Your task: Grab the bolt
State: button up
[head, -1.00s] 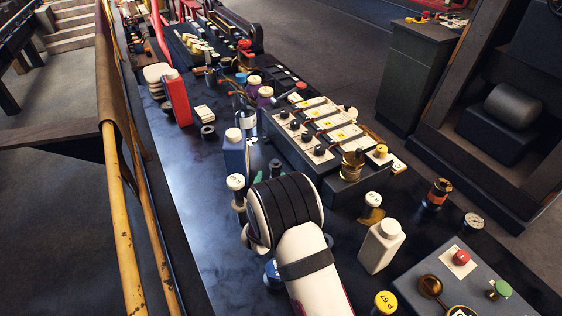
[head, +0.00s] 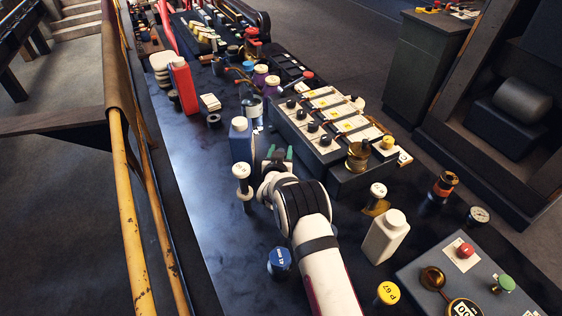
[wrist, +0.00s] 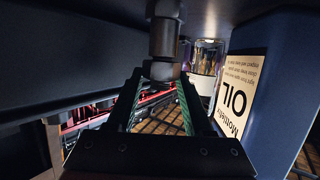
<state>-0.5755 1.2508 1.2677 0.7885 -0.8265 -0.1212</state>
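A dark grey bolt (wrist: 164,42), a round shaft with a wider collar, shows at the top middle of the wrist view. My gripper (wrist: 163,82) has its two green-lined fingers apart, and the bolt's collar is in line with the gap at their tips. I cannot tell whether the fingers touch it or how deep it sits between them. In the head view my gripper (head: 279,154) is low over the bench, just right of the blue oil bottle, and the bolt cannot be made out clearly there.
The blue oil bottle (head: 241,140) stands close beside my gripper; its label (wrist: 236,95) is upside down in the wrist view. A white-topped post (head: 242,172) is left of my wrist. The grey battery box (head: 322,122) is to the right. Bare bench (head: 205,165) lies left.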

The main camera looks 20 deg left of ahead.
grip_shut()
jog(key=shift+r, duration=0.1)
